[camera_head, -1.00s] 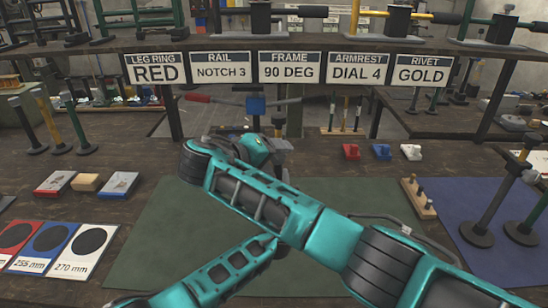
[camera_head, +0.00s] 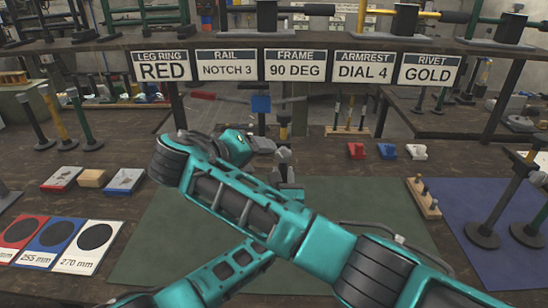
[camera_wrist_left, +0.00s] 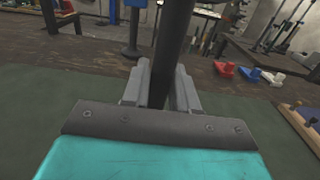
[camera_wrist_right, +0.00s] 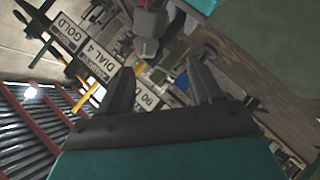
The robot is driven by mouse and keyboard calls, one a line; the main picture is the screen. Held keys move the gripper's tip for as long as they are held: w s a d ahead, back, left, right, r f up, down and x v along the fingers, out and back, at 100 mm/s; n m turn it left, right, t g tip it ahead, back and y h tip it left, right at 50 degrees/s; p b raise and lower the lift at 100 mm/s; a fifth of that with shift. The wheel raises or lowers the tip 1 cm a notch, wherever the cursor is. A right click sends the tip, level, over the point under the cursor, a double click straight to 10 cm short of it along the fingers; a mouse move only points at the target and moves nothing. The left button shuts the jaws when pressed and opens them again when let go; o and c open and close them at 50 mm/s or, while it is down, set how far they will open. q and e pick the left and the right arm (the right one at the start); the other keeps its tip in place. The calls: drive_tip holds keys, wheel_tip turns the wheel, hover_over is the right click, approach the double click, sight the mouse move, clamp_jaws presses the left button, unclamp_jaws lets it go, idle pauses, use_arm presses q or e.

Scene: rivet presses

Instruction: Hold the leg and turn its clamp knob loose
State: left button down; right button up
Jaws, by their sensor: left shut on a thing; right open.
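A dark upright leg (camera_wrist_left: 174,45) stands between the fingers of my left gripper (camera_wrist_left: 160,88), which is shut on it. In the head view the leg's upper part (camera_head: 284,112) shows above the grey fingers, with an orange patch low on it. My right gripper (camera_wrist_right: 160,65) is open and empty. In the head view the right gripper (camera_head: 264,145) is just left of the leg, apart from it. In the right wrist view a grey part (camera_wrist_right: 148,25) lies beyond the fingers; I cannot tell whether it is the clamp knob. My right forearm hides the lower leg.
A green mat (camera_head: 165,225) and a blue mat (camera_head: 470,205) cover the bench. A wooden peg block (camera_head: 422,198) lies between them at the right. Size cards (camera_head: 90,245) lie at left. A shelf with setting signs (camera_head: 305,66) spans the back. Small red, blue and white parts (camera_head: 388,152) sit behind.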

drive_tip(key=w+a+f+m+y, duration=0.15)
drive_tip(key=w+a+y, duration=0.4)
drive_tip(key=y, duration=0.85)
drive_tip(key=s+d+r+m+t+y, duration=0.2)
drive_tip(key=d+r+m+t+y, duration=0.2)
drive_tip(key=d+r+m+y, duration=0.55)
drive_tip(key=s+d+f+m+t+h, duration=0.2)
drive_tip(key=d+m, duration=0.2)
drive_tip(key=d, duration=0.4)
drive_tip(key=g+h, duration=0.1)
drive_tip(key=g, duration=0.2)
approach(286, 158)
drive_tip(key=x, duration=0.9)
drive_tip(key=shift+w+a, duration=0.1)
